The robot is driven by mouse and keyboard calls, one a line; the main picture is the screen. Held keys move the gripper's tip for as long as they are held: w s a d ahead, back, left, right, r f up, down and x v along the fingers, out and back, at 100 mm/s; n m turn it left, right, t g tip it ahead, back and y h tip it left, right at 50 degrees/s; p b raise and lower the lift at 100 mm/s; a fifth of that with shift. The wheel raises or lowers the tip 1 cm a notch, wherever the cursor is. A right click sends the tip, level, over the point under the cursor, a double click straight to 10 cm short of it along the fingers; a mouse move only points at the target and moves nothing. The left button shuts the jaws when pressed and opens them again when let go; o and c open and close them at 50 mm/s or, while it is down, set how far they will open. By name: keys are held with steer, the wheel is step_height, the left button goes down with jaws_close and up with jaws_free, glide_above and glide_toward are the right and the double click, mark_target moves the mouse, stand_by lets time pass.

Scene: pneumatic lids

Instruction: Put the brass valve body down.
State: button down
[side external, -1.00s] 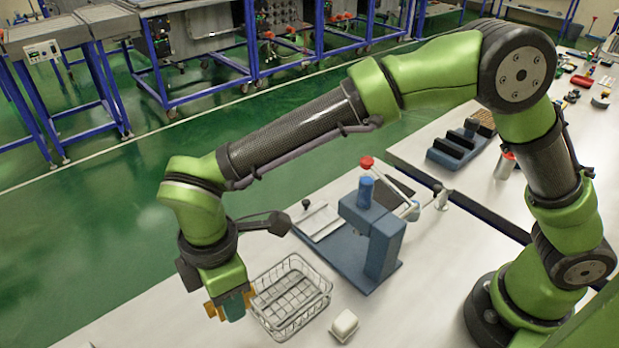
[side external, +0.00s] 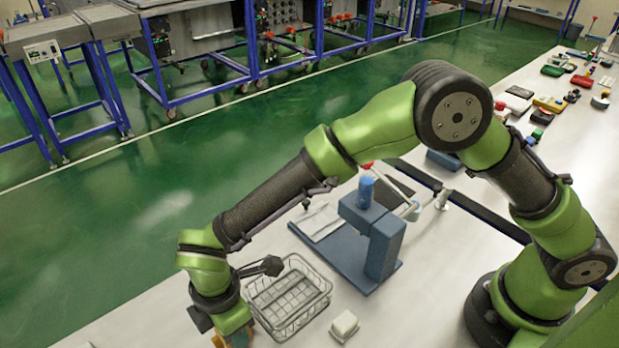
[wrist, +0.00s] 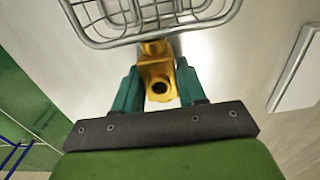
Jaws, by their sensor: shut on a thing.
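The brass valve body (wrist: 159,76) is between the two teal fingers of my gripper (wrist: 158,90) in the wrist view, with a dark round opening facing the camera. My gripper is shut on it. In the side external view my gripper (side external: 236,338) is low at the bottom edge, just left of and in front of the wire basket; part of it is cut off by the frame, and the brass piece there barely shows. I cannot tell whether the valve body touches the bench (side external: 130,335).
A wire basket (side external: 312,306) stands right beside my gripper; its rim (wrist: 205,22) is close beyond the valve body. A blue press (side external: 382,250) stands behind the basket. A small white block (side external: 344,325) lies right of the basket. Bare bench lies left of my gripper.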

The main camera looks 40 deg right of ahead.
steer(key=shift+f, duration=0.1)
steer(key=c, duration=0.6)
jaws_free()
steer(key=shift+c, duration=0.2)
step_height(320, 180, up, 12)
steer(key=w+d+r+m+t+y, duration=0.1)
steer(key=w+d+r+m, duration=0.2)
steer(key=d+r+m, duration=0.6)
steer(key=s+d+r+m+t, duration=0.1)
steer(key=s+d+m+t, duration=0.1)
steer(key=d, duration=0.6)
steer(key=s+d+m+t, duration=0.2)
steer(key=s+d+m, duration=0.3)
steer(key=d, duration=0.4)
steer(key=s+d+r+m+t+y, duration=0.1)
steer(key=s+d+m+t, duration=0.1)
steer(key=d+m, duration=0.4)
steer(key=s+d, duration=0.1)
steer(key=d, duration=0.2)
steer(key=shift+s+r, duration=0.2)
steer(key=shift+r, duration=0.1)
